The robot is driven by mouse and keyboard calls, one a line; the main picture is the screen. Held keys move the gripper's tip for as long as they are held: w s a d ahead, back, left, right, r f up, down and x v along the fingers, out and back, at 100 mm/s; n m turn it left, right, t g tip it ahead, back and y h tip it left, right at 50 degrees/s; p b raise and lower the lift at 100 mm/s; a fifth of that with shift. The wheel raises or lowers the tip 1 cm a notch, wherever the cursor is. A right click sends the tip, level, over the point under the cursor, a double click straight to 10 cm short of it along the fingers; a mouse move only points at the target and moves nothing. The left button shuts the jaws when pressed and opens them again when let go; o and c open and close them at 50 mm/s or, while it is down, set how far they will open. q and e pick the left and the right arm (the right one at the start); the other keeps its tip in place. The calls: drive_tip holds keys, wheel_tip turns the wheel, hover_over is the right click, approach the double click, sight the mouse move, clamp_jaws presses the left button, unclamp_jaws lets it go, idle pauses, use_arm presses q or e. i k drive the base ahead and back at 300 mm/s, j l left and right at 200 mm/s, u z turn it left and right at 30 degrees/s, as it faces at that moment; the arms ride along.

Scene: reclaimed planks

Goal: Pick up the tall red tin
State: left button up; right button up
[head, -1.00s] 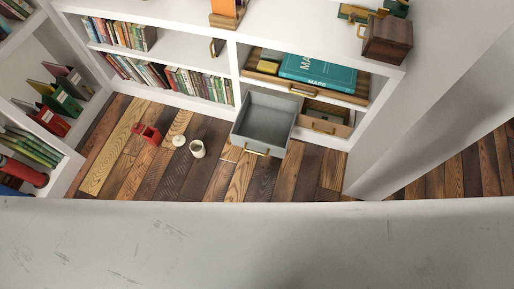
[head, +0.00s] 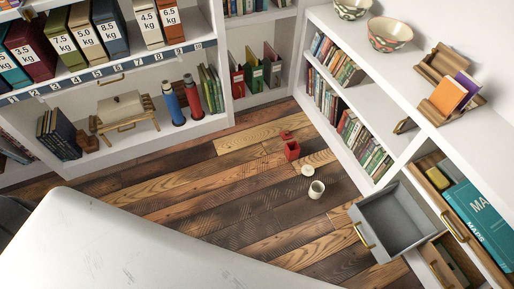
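A tall red tin (head: 193,97), a cylinder with a dark top, stands upright on the low shelf of the bookcase at the back. A similar blue cylinder (head: 173,103) stands just left of it, and green books (head: 211,88) stand close on its right. The tin's front is unobstructed in the head view. Neither of my grippers shows in this view.
On the plank floor are a red object (head: 291,150), a white lid-like disc (head: 307,170) and a cream cup (head: 316,189). An open grey drawer (head: 392,222) juts out at right. The floor before the tin's shelf is clear.

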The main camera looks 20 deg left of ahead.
sight(292, 149)
drive_tip(key=u, duration=0.15)
drive_tip(key=i+z, duration=0.1)
drive_tip(key=z, duration=0.6)
drive_tip(key=i+j+z, duration=0.25)
drive_tip(key=j+z, duration=0.2)
drive_tip(key=j, duration=0.2)
drive_tip(key=i+j+z, duration=0.25)
drive_tip(key=j, duration=0.15)
drive_tip(key=j+z, duration=0.25)
drive_tip(key=j, duration=0.1)
